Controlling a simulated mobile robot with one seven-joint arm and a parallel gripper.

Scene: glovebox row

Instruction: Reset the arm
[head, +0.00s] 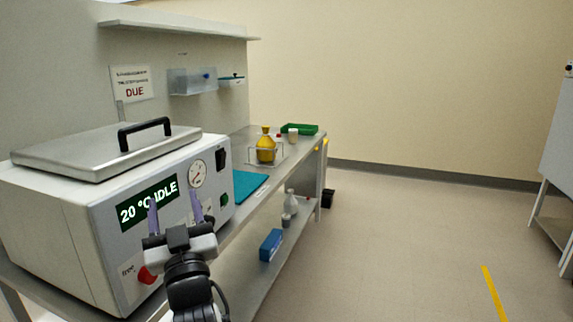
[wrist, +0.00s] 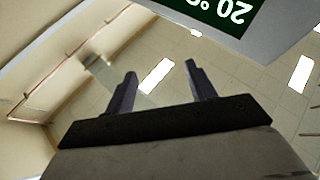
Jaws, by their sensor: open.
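My gripper (head: 176,222) is raised in front of the white bath machine (head: 75,232) in the head view. Its two purple-grey fingers point up and stand apart, with nothing between them. In the wrist view my gripper (wrist: 160,88) also shows open and empty, with the ceiling and lights behind it. The machine's green display (head: 148,203) reads 20 °C and IDLE, partly hidden by a finger. A corner of that display (wrist: 225,12) shows at the top of the wrist view. I cannot tell the exact gap between gripper and machine.
A metal lid with a black handle (head: 145,135) tops the machine. Behind it on the bench are a teal mat (head: 248,183), a yellow flask (head: 266,148) and a green tray (head: 299,129). A blue box (head: 271,245) sits on the lower shelf.

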